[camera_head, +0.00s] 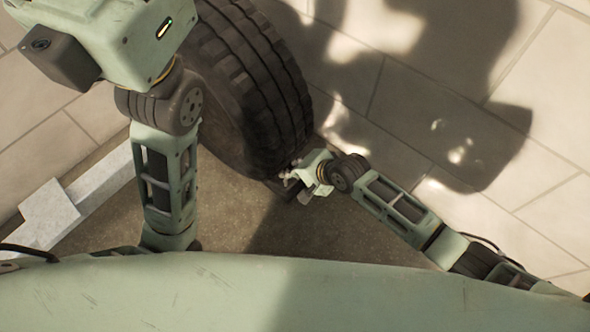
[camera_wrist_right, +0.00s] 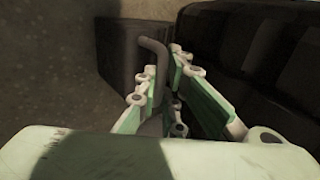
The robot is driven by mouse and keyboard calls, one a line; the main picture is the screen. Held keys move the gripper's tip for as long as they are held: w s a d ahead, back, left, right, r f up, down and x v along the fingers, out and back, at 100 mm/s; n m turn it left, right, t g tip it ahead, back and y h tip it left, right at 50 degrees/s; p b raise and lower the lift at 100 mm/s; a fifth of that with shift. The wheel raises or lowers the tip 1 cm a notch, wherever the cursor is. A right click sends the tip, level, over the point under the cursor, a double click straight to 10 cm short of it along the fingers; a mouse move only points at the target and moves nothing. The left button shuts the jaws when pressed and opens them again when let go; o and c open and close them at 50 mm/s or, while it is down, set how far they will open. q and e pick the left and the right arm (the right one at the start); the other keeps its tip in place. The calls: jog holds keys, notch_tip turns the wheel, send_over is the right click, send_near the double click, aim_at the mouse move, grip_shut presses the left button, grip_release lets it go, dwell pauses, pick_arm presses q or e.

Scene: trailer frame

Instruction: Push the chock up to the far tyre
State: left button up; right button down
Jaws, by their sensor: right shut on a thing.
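The dark tyre (camera_head: 262,85) stands in the upper middle of the head view; its dark tread fills the right side of the right wrist view (camera_wrist_right: 255,50). The chock (camera_wrist_right: 118,52) is a dark block on the ground beside the tyre in the wrist view, with a bent grey bar handle (camera_wrist_right: 154,47). I cannot tell whether chock and tyre touch. My right gripper (camera_head: 292,180) is low by the tyre's near edge, its fingers shut around the handle in the wrist view (camera_wrist_right: 168,88). In the head view the chock is mostly hidden. My left gripper is out of the picture.
A pale metal beam (camera_head: 90,190) of the frame lies at the left. Brown rough ground (camera_head: 330,230) lies in front of the tyre. Light paving (camera_head: 440,120) to the right is clear, with dark shadows across it. My left arm stands close left of the tyre.

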jog(key=shift+w+a, duration=0.25)
jog(key=shift+a, duration=0.1)
jog(key=c, duration=1.8)
grip_release()
jog(key=shift+r, duration=0.1)
jog(key=shift+s+f, duration=0.1)
jog(key=shift+f, duration=0.1)
jog(key=v, duration=1.2)
jog(key=shift+d, duration=0.2)
